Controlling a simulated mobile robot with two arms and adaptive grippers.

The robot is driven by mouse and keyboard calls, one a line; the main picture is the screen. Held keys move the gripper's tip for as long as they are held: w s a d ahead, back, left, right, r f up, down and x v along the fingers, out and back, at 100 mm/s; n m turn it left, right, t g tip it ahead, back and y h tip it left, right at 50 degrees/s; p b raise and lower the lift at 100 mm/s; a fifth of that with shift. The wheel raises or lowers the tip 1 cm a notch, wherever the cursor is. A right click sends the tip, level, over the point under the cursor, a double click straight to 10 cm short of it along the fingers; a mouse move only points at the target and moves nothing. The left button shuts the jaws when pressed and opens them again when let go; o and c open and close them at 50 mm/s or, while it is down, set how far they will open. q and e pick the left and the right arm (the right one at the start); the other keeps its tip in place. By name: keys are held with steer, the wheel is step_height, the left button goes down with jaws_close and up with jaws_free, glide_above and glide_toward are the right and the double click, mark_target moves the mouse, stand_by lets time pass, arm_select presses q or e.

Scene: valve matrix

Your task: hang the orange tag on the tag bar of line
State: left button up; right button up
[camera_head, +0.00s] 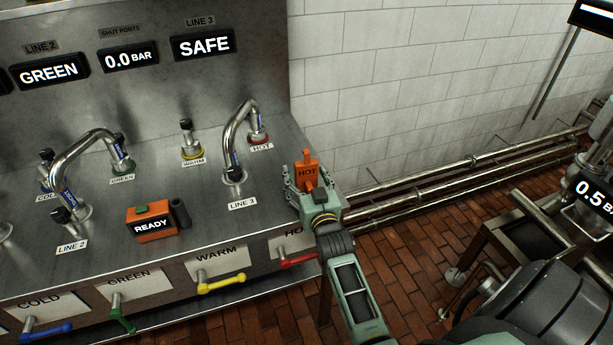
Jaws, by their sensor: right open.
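Along the bench front are coloured bars under labels: red (298,261) by HOT, yellow (222,283) by WARM, green (122,320) by GREEN and blue (48,330) by COLD. I cannot tell which is a tag bar. My left gripper is not in view.
On the bench (200,205) stand a curved pipe at LINE 3 (238,140), another at LINE 2 (85,160), and an orange READY box (152,227). Metal pipes (450,170) run along the tiled wall. Open brick floor (400,260) lies right of the bench.

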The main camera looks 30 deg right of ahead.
steer(key=c, duration=1.4)
steer(key=shift+o, duration=0.2)
steer(key=shift+r, duration=0.15)
